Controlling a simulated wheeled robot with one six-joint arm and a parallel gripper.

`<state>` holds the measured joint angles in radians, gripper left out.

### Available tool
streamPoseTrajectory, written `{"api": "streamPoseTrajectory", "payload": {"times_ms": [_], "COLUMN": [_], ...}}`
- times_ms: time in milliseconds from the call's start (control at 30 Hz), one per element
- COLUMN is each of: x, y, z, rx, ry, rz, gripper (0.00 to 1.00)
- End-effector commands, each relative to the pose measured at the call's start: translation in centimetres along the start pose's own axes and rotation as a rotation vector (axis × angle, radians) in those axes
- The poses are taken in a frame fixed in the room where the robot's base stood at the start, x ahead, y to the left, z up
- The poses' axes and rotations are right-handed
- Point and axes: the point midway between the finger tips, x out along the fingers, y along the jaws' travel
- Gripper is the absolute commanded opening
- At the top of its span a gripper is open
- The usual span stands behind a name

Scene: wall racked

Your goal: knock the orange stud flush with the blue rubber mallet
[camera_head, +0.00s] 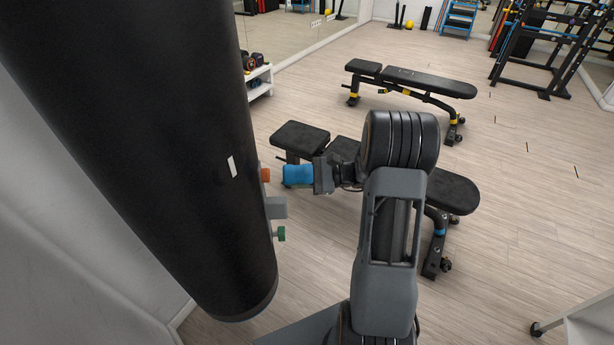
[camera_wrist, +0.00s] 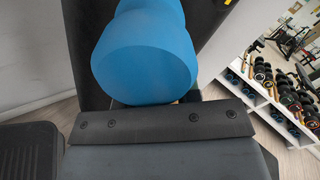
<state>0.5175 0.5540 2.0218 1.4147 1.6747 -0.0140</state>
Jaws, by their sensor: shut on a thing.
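The blue rubber mallet (camera_head: 298,175) is in my gripper (camera_head: 321,174), which is shut on it in the head view. Its blue head points left. The orange stud (camera_head: 265,174) sticks out from the right side of the large black hanging bag, just left of the mallet. A small gap seems to separate mallet and stud in the picture; the depth between them is hard to judge. In the wrist view the blue mallet (camera_wrist: 145,55) fills the upper middle, above the dark jaw of my gripper (camera_wrist: 160,122). The stud is hidden there.
The black bag (camera_head: 150,130) fills the left. Below the stud are a grey block (camera_head: 276,207) and a green stud (camera_head: 280,233). Black benches (camera_head: 300,136) (camera_head: 420,80) stand on the wooden floor behind. A dumbbell rack (camera_wrist: 285,110) shows at right in the wrist view.

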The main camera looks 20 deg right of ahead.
Motion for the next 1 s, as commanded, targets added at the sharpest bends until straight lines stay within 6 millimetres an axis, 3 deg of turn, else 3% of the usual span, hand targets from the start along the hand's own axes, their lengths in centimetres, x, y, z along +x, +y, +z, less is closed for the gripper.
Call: {"api": "streamPoseTrajectory", "payload": {"times_ms": [333, 567, 1000], "x": [0.0, 3.9, 1.6], "y": [-0.1, -0.1, -0.1], "z": [0.0, 0.0, -0.1], "rx": [-0.001, 0.0, 0.0], "ry": [0.0, -0.002, 0.001], "rz": [-0.001, 0.003, -0.003], "gripper": [0.0, 0.0, 0.0]}}
